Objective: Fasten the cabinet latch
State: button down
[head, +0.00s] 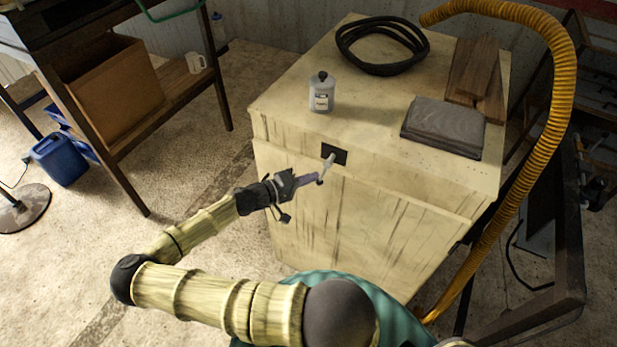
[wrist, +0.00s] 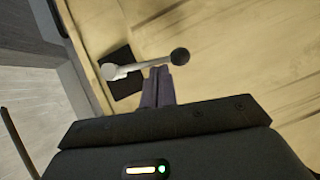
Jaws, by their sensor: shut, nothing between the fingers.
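The pale, streaked wooden cabinet (head: 285,185) stands in the middle of the head view. Its latch has a black plate (head: 340,153) and a light handle (head: 328,166) near the top of the front face. In the wrist view the handle (wrist: 150,65) runs from a round pivot by the black plate (wrist: 122,62) to a dark knob (wrist: 180,56). My gripper (head: 314,178) is shut and empty, with its fingertips right beside the handle. In the wrist view the fingertips (wrist: 159,76) are just below the handle near its knob end; I cannot tell whether they touch it.
On the cabinet top are a grey-white jar (head: 321,94), a coiled black cable (head: 382,45), a dark folded stack (head: 442,126) and wooden boards (head: 474,72). A yellow hose (head: 558,100) curves down the right side. A wooden bench (head: 137,125) stands at left.

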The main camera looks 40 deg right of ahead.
jog(key=n+b, duration=0.1)
jog(key=s+n+h+b, duration=0.1)
jog(key=b, duration=0.1)
jog(key=shift+s+d+f+g, duration=0.3)
jog(key=shift+f, duration=0.1)
jog(key=shift+w, duration=0.1)
jog(key=shift+w+a+b, duration=0.15)
jog(key=shift+w+b, duration=0.05)
jog(key=shift+b, duration=0.15)
jog(key=w+a+b, duration=0.4)
jog(key=a, duration=0.7)
jog(key=shift+w+a+r+b, duration=0.15)
jog(key=shift+a+b, duration=0.2)
